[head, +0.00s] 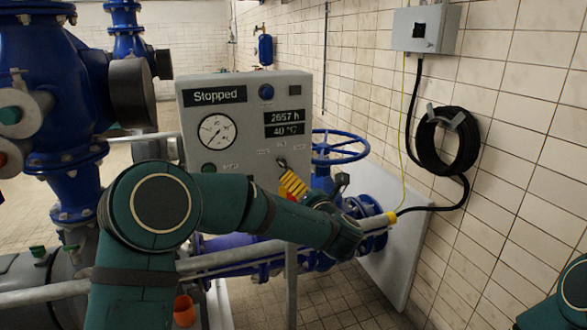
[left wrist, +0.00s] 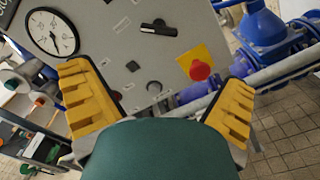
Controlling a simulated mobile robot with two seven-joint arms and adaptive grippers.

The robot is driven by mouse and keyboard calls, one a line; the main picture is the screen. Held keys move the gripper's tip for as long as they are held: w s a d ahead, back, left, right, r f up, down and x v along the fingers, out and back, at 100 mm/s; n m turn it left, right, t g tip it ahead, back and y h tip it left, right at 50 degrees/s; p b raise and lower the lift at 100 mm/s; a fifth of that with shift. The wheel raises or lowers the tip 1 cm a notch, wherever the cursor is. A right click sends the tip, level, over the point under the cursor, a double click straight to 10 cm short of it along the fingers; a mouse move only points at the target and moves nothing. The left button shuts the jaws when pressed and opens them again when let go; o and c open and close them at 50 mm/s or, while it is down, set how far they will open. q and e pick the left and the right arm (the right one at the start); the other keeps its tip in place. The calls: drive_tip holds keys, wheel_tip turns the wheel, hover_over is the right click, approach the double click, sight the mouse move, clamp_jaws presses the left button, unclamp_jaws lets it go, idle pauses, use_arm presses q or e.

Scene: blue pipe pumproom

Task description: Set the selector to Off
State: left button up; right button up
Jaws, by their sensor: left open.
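The selector (left wrist: 158,29) is a black handle on the grey control panel (head: 232,128). In the left wrist view it lies nearly across the picture, beyond and above the gap between my fingers. In the head view a small part of the selector (head: 282,163) shows just above my yellow fingers. My left gripper (head: 293,184) is open and empty in front of the panel, below the selector. Its two fingers also show spread apart in the left wrist view (left wrist: 161,80). The panel's display (head: 215,96) reads "Stopped". My right gripper is out of view.
A red button on a yellow plate (left wrist: 200,70) sits close to my right-hand finger in the wrist view. A round gauge (head: 216,132) is on the panel. A blue handwheel (head: 340,148) and pipes stand right of it. A hose coil (head: 447,142) hangs on the wall.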

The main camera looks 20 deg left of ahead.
sight(286, 167)
use_arm(q)
drive_tip(key=p+x, duration=0.1)
drive_tip(key=x, duration=1.3)
drive_tip(key=shift+a+p, duration=0.1)
drive_tip(key=shift+p, duration=0.3)
drive_tip(key=c, duration=1.2)
